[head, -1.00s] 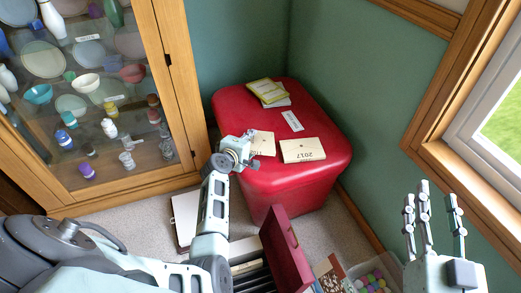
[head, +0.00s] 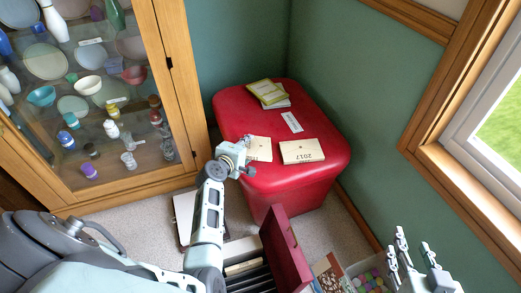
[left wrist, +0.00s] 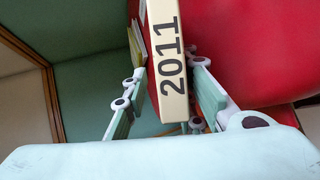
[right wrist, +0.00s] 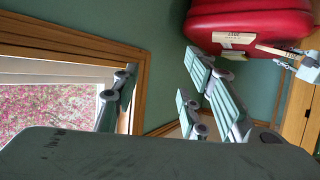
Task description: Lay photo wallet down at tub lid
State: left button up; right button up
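A cream photo wallet marked 2011 (left wrist: 168,65) stands between the fingers of my left gripper (left wrist: 165,100), which look closed on its sides. In the head view this wallet (head: 260,148) reaches from my left gripper (head: 243,158) over the near left part of the red tub lid (head: 240,115). I cannot tell whether it touches the lid. It also shows in the right wrist view (right wrist: 272,50), edge-on. My right gripper (head: 415,262) is open and empty, far from the tub, at the lower right.
Another cream wallet marked 2017 (head: 301,152) lies on the lid's near right. A white label (head: 292,122) and yellow-green booklets (head: 267,91) lie farther back. A glass cabinet (head: 165,80) stands left. An open dark red drawer or box (head: 287,250) is in front.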

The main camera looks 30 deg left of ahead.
pick_arm(q)
jog(key=shift+p+v, duration=0.75)
jog(key=shift+v, duration=0.4)
jog(key=shift+p+v, duration=0.7)
jog(key=shift+v, duration=0.55)
pick_arm(e)
jog(key=s+d+f+g+h, duration=0.1)
jog(key=s+d+f+g, duration=0.1)
jog(key=s+f+g, duration=0.2)
jog(key=s+d+f+g+h, duration=0.1)
jog(key=s+f+g, duration=0.3)
jog(key=s, duration=0.5)
jog(key=shift+d+f, duration=0.55)
jog(key=shift+d, duration=0.3)
pick_arm(q)
jog(key=shift+r, duration=0.1)
